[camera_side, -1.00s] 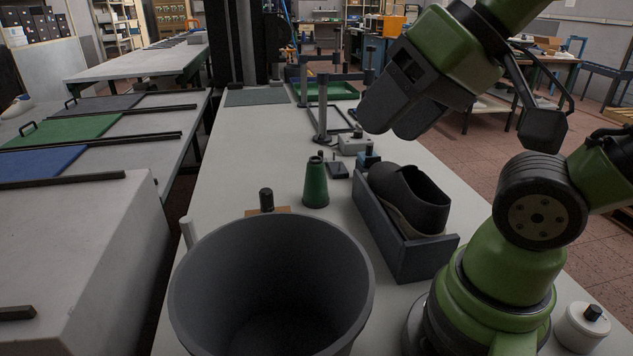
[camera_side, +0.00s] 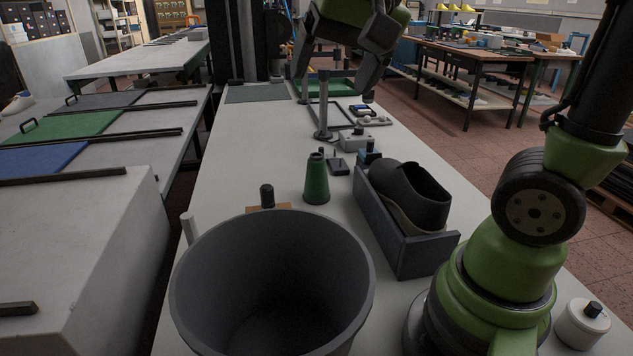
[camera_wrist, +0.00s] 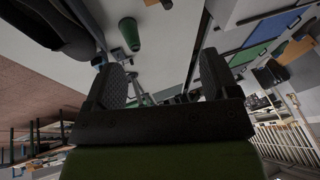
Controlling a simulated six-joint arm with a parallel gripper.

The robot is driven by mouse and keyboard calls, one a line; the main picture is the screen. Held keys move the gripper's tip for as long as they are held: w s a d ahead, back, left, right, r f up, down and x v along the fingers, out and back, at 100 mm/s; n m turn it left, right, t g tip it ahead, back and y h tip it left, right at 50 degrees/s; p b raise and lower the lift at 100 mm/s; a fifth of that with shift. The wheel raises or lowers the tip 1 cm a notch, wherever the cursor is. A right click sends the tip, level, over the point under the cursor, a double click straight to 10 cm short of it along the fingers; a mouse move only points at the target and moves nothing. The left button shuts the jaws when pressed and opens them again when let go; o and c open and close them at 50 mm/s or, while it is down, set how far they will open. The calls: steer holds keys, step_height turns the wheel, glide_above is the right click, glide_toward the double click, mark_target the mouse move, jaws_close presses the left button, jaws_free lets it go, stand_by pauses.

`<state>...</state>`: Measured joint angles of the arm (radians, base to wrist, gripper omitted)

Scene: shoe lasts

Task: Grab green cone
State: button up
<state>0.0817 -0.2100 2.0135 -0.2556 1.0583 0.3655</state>
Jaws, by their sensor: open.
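The green cone (camera_side: 316,182) stands upright on the white table, left of the grey box with the black shoe (camera_side: 410,195). It also shows in the wrist view (camera_wrist: 130,35), beyond the fingertips and a little left of the middle. My gripper (camera_side: 334,80) is raised above the far part of the table, behind and above the cone, clear of it. In the wrist view its two dark fingers (camera_wrist: 162,72) are spread with nothing between them.
A large grey bin (camera_side: 270,285) stands in front of the cone. The grey box (camera_side: 415,255) is close on the cone's right. Small blocks (camera_side: 338,166) and a metal post stand behind it. The table left of the cone (camera_side: 245,150) is clear.

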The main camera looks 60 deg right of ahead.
steer(key=w+d+f+m+g+h, duration=0.1)
steer(key=w+d+f+m, duration=0.15)
steer(key=w, duration=0.25)
steer(key=w+d+f+m+g+h, duration=0.1)
steer(key=w+d+m, duration=0.1)
steer(key=w+d, duration=0.15)
steer(key=m+g+h, duration=0.2)
steer(key=m+g, duration=0.1)
steer(key=m, duration=0.3)
glide_toward(316, 160)
steer(key=w+d, duration=0.2)
steer(key=shift+g, duration=0.3)
steer(key=x, duration=0.5)
steer(key=shift+s+a+f, duration=0.1)
steer(key=shift+s+a, duration=0.1)
steer(key=shift+x, duration=3.05)
steer(key=shift+a, duration=0.15)
steer(key=c, duration=1.4)
